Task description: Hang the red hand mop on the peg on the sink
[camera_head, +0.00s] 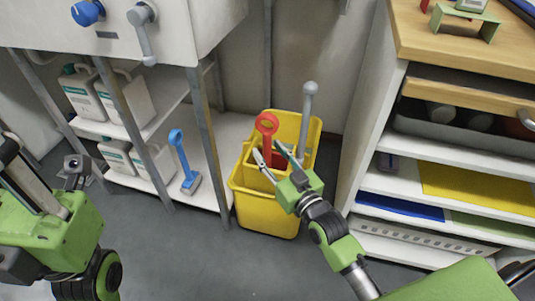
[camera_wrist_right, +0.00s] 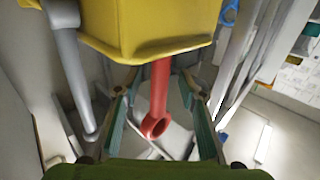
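The red hand mop (camera_head: 267,126) stands handle up in a yellow bucket (camera_head: 261,213) on the floor; its head is hidden inside. My right gripper (camera_head: 269,157) is open above the bucket, close to the red handle. In the right wrist view the red handle (camera_wrist_right: 158,95), with its ring end nearest me, shows between the parted fingers (camera_wrist_right: 160,128); I see no grip on it. The sink (camera_head: 120,38) is at the upper left, with a blue knob-like part and a grey handled tool on its front. My left gripper (camera_head: 14,160) is partly cut off at the left edge.
A grey-handled tool (camera_head: 308,105) also stands in the bucket. A blue hand tool (camera_head: 185,165) and white jugs (camera_head: 128,98) are on the shelves under the sink. A wooden-topped shelf unit (camera_head: 470,50) stands close on the right. Grey floor (camera_head: 175,245) is clear in front.

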